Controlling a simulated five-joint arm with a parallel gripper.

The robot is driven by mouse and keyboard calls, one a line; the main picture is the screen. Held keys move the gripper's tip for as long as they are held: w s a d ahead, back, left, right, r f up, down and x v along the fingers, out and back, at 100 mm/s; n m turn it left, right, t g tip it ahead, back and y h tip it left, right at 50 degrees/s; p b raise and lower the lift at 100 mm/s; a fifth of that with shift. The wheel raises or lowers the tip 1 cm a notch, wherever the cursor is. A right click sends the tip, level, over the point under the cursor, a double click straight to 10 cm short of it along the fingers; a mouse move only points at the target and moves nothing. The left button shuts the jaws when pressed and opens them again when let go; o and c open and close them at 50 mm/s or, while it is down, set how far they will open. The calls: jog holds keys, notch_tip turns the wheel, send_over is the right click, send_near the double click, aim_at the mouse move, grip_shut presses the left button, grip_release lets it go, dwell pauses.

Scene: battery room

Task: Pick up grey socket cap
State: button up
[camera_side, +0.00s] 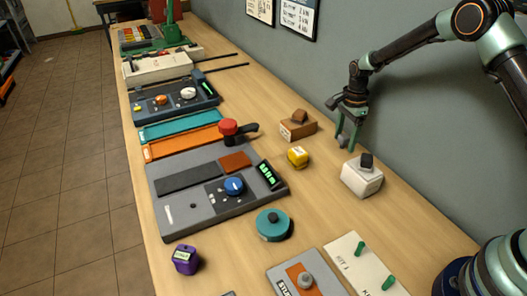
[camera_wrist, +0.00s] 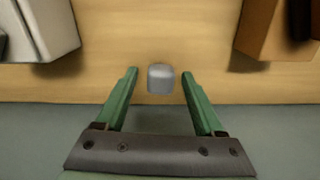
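A small grey socket cap (camera_wrist: 161,79) shows in the wrist view on the wooden table near its wall-side edge. My gripper (camera_wrist: 160,72) is open, with its two green fingers apart. In that view the cap appears between the fingertips, with a gap on each side. How high the fingertips are above the table is hard to tell. In the side view my gripper (camera_side: 347,143) points down, between the brown wooden block and the white block. I cannot make out the cap in the side view; the fingers may hide it.
The white block with a dark top (camera_side: 362,178) and the brown wooden block (camera_side: 298,125) stand on either side of my gripper. A yellow piece (camera_side: 298,157) lies nearby. The grey wall (camera_side: 300,75) runs close behind. Panels fill the table's far side.

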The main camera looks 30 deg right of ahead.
grip_shut()
jog(key=shift+r, duration=0.1)
